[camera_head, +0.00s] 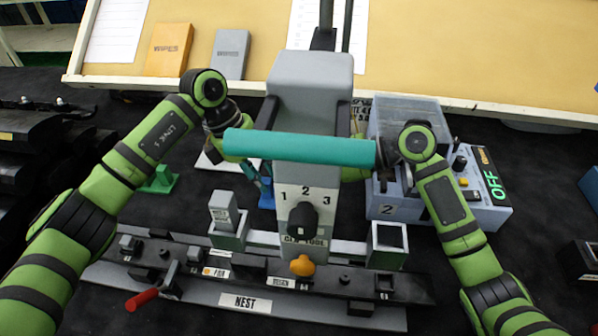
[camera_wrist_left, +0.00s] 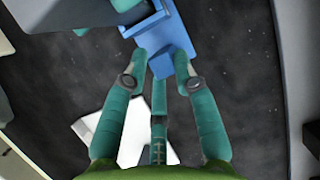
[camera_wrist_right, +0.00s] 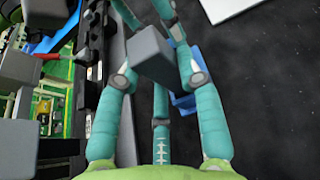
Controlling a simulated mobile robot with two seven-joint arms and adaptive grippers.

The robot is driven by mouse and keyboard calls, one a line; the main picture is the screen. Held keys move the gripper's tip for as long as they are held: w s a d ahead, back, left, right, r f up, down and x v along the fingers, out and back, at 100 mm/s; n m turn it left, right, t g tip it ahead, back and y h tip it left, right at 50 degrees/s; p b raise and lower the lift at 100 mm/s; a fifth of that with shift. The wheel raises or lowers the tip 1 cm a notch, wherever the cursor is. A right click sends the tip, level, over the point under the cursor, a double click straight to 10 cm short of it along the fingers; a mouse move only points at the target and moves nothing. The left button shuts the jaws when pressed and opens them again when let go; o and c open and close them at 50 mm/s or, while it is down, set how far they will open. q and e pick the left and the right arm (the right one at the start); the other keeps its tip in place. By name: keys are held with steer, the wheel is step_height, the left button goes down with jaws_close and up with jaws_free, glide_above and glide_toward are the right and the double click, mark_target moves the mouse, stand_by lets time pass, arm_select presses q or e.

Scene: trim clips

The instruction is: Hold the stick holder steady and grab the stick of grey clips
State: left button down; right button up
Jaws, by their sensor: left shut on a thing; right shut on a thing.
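The blue stick holder (camera_head: 267,196) stands on the dark table just left of the grey machine column. My left gripper (camera_head: 258,180) is shut on it; in the left wrist view the fingers pinch a blue wall of the holder (camera_wrist_left: 172,62). In the right wrist view, my right gripper (camera_wrist_right: 158,66) is shut on a grey block (camera_wrist_right: 153,50), apparently the stick of grey clips, with part of the blue holder (camera_wrist_right: 186,102) behind it. In the head view the column hides my right fingertips and the grey stick.
The grey machine column (camera_head: 310,85) with a teal bar (camera_head: 300,147) stands between my arms. In front lies the long nest fixture (camera_head: 240,285) with a red-handled lever (camera_head: 142,299). A green holder (camera_head: 160,180) stands left; a blue-grey device (camera_head: 485,195) stands right.

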arm_select(q)
steer(key=shift+f, duration=0.1)
steer(key=c, duration=0.9)
jaws_free()
arm_select(e)
step_height(320, 180, up, 9)
steer(key=shift+r, duration=0.1)
